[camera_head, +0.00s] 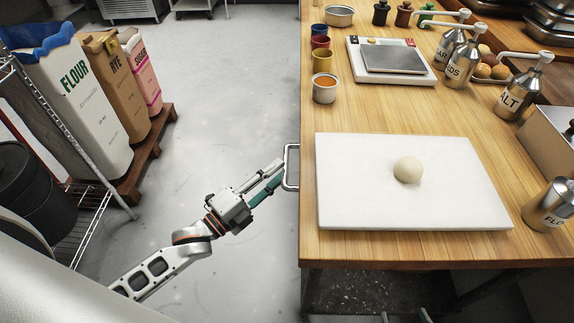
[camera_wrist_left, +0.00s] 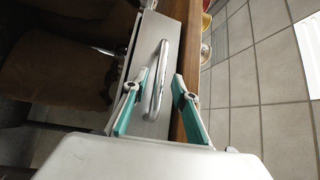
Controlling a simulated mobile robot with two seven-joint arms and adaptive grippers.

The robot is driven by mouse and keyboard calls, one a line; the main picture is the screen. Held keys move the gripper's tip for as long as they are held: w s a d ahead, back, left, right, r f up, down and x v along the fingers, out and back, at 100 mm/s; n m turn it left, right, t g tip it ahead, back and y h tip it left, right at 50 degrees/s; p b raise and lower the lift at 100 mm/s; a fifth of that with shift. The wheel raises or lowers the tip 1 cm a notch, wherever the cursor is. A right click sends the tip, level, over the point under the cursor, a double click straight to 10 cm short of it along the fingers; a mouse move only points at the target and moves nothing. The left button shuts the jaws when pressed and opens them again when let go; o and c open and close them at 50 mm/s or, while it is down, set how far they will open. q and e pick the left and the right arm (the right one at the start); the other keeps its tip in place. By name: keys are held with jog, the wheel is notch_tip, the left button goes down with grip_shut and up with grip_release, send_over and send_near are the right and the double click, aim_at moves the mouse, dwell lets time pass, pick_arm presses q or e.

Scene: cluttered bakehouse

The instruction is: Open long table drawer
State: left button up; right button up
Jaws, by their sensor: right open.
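The long wooden table (camera_head: 470,195) fills the right of the head view. Its drawer handle (camera_head: 291,167), a pale metal bar loop, sticks out at the table's left edge. In the left wrist view the grey drawer front (camera_wrist_left: 148,52) and its bar handle (camera_wrist_left: 158,85) lie straight ahead, below the wooden top. My left gripper (camera_head: 281,168) is at the handle. In the wrist view its open fingers (camera_wrist_left: 160,83) stand on either side of the bar; contact cannot be told. My right gripper (camera_head: 405,316) shows only as tips at the bottom edge, open.
A white board (camera_head: 345,205) with a dough ball (camera_head: 408,169), a scale (camera_head: 393,61), small cups and pump bottles stand on the table. Flour, rye and sugar bins (camera_head: 82,95) stand at left beside a wire rack. The floor left of the table is clear.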

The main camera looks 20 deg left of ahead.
aim_at(285, 166)
pick_arm(q)
jog(key=shift+x, duration=1.8)
grip_shut()
jog(key=shift+a, duration=0.1)
